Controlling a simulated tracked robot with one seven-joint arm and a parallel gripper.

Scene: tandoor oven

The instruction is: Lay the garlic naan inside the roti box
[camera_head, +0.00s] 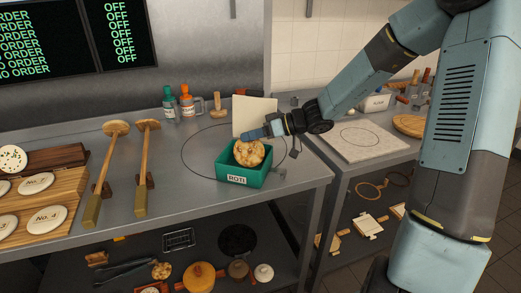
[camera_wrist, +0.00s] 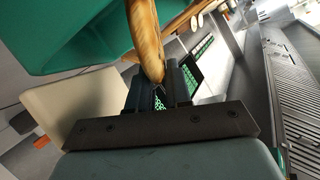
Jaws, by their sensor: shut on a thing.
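The garlic naan (camera_head: 249,153) is a round, browned flatbread, seen over the open top of the roti box in the head view. My gripper (camera_head: 262,133) is shut on its upper edge. In the wrist view the naan (camera_wrist: 146,40) shows edge-on between the fingers of my gripper (camera_wrist: 160,88). The roti box (camera_head: 237,177) is a green open box labelled ROTI, standing on the metal counter. Its green wall also shows in the wrist view (camera_wrist: 60,35), beside the naan. I cannot tell whether the naan touches the box floor.
A pale board (camera_head: 254,112) stands upright behind the box. Green (camera_head: 170,105) and orange-topped (camera_head: 187,102) bottles stand at the back. Two wooden-handled tools (camera_head: 148,165) lie left of the box. A stone slab (camera_head: 362,138) is on the right counter.

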